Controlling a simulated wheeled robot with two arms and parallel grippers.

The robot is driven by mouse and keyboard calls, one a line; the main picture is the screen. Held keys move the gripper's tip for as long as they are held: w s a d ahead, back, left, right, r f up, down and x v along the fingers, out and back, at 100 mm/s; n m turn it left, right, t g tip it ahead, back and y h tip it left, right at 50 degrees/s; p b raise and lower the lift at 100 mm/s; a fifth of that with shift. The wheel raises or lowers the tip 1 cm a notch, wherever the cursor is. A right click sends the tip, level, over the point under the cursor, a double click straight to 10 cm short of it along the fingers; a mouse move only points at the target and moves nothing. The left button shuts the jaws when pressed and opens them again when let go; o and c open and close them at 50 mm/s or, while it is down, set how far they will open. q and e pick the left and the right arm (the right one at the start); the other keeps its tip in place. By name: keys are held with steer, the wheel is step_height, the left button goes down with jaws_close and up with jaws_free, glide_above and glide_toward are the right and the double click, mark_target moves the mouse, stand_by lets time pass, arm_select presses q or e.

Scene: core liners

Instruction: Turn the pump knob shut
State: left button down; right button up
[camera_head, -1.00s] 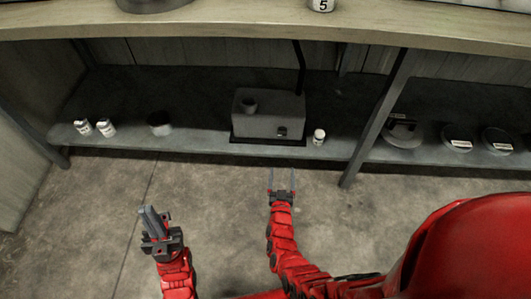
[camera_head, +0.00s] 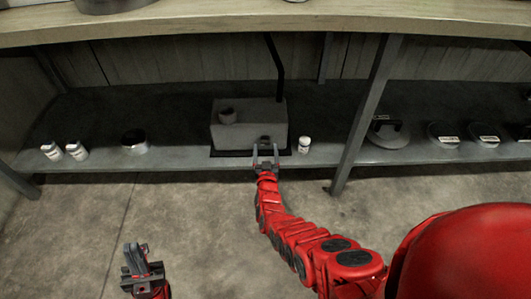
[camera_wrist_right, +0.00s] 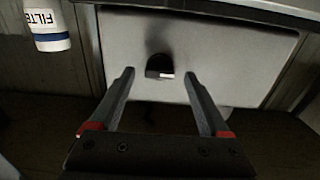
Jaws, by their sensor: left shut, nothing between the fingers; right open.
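The pump (camera_head: 240,135) is a grey box on the lower shelf, with a round dark fitting on top and a black pipe rising behind. The dark pump knob (camera_wrist_right: 159,66) sticks out of its front face in the right wrist view, with a small pale mark on its edge. My right gripper (camera_head: 266,152) is open at the shelf's front edge, just before the knob. In the wrist view its fingers (camera_wrist_right: 160,76) spread either side of the knob, and I see no contact. My left gripper (camera_head: 137,248) is shut and empty, low over the floor.
A white filter bottle (camera_head: 304,145) stands right beside the pump and shows upside down in the wrist view (camera_wrist_right: 47,28). A slanted post (camera_head: 362,115) stands right. The upper counter (camera_head: 200,28) overhangs the shelf.

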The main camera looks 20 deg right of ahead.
steer(key=shift+w+d, duration=0.15)
steer(key=shift+w, duration=0.45)
jaws_close()
